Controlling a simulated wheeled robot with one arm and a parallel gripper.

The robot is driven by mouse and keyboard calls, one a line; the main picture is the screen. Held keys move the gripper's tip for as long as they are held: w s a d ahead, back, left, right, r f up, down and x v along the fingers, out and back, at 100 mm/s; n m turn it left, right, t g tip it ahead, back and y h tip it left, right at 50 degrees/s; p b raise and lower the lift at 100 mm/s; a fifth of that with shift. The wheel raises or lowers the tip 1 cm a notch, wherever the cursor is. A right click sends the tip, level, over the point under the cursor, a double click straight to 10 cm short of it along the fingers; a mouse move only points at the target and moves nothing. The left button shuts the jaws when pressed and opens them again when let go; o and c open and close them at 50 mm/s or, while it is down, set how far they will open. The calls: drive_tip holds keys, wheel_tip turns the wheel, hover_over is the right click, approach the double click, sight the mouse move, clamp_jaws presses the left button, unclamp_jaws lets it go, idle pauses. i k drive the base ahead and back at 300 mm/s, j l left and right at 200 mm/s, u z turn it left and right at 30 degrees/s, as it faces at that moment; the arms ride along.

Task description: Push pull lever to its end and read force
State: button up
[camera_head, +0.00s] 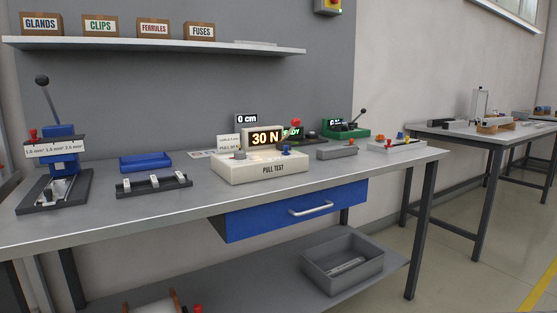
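The pull tester is a cream box (262,167) marked "PULL TEST" on the middle of the workbench. A small blue part (287,149) and a grey round part (239,155) sit on top of the box. My gripper is not in view.
A crimping press (61,150) with a tall black-knobbed lever stands at the left. A blue tray (146,162) and a dark rack (154,186) lie between it and the tester. A green device (345,130) with a black-knobbed lever stands behind right. The bench front (120,215) is clear.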

sight(295, 123)
drive_tip(key=j+z, duration=0.1)
drive_tip(key=j, duration=0.5)
drive_tip(key=k+j+z, duration=0.1)
drive_tip(key=j, duration=0.45)
drive_tip(key=k+j+z, duration=0.1)
drive_tip(key=j, duration=0.45)
drive_tip(key=k, duration=0.05)
